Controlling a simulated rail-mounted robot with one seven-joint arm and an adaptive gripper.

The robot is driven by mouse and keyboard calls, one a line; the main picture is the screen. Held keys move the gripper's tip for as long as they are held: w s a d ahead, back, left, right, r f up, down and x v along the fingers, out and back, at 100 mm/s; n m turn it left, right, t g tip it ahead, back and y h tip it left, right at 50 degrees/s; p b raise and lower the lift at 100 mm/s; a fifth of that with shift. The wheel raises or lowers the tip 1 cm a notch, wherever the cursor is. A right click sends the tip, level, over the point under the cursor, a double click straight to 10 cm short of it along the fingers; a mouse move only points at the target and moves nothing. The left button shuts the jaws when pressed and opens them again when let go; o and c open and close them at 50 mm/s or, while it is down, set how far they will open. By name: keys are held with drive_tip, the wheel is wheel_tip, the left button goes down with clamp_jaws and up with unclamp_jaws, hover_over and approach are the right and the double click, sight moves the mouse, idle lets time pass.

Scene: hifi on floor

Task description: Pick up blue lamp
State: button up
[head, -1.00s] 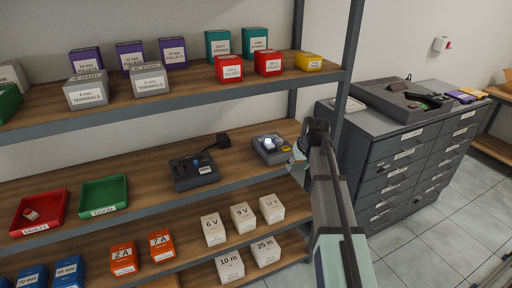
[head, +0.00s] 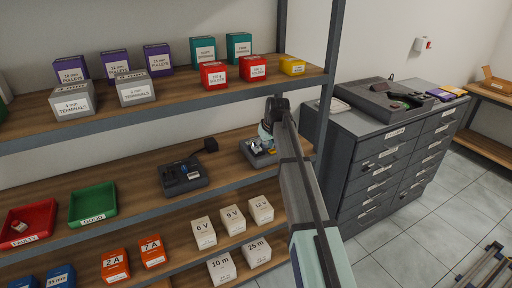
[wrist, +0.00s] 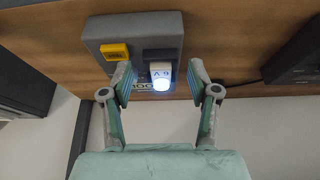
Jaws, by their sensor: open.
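A small lit lamp (wrist: 161,80), with a pale block marked 6 V and a bluish-white glowing end, sits at a grey test box (wrist: 110,35) with a yellow button. In the head view the grey box (head: 262,158) is on the middle shelf, with the lamp largely hidden by my gripper. My gripper (head: 267,132) is at the box. In the wrist view my gripper (wrist: 160,76) is open, with one finger on each side of the lamp and visible gaps. I cannot tell the lamp's unlit colour.
A dark device (head: 183,175) with a cable and black plug stands left on the same shelf. A green tray (head: 93,204) and red tray (head: 28,226) lie further left. The upper shelf (head: 200,100) is overhead; a grey drawer cabinet (head: 385,150) stands right.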

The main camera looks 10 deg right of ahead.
drive_tip(key=w, duration=0.1)
drive_tip(key=w+a+p, duration=0.1)
drive_tip(key=w, duration=0.1)
drive_tip(key=w+p, duration=0.1)
drive_tip(key=w, duration=0.1)
drive_tip(key=shift+a+r, duration=0.1)
drive_tip(key=shift+a, duration=0.15)
drive_tip(key=shift+w+a+f, duration=0.15)
drive_tip(key=shift+f, duration=1.4)
drive_tip(key=c, duration=1.1)
drive_tip(key=shift+r, duration=0.15)
